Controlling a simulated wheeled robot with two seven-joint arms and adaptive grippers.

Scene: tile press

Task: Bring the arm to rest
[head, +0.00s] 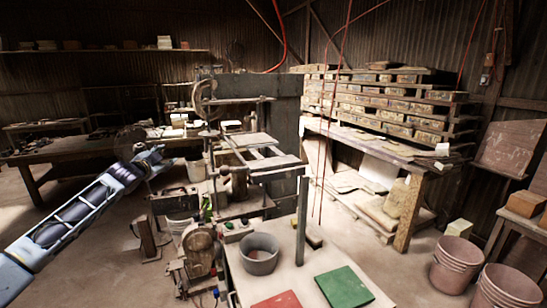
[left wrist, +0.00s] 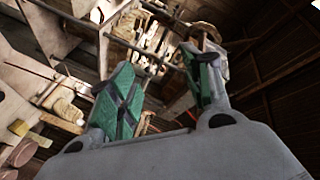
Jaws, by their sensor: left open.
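My left arm comes in from the left in the head view, and its gripper (head: 150,158) is raised in front of the long workbench, left of the press. In the left wrist view my left gripper (left wrist: 165,92) shows two green-padded fingers spread apart, with nothing between them. The wrist view is strongly tilted, with shelving and the dark roof behind the fingers. My right gripper is not in either view.
A pale table (head: 310,262) in front holds a grey bowl (head: 259,262), a green tile (head: 344,287) and a red tile (head: 278,301). The press (head: 245,170) stands behind it. Buckets (head: 455,262) stand at right. Open floor lies at lower left.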

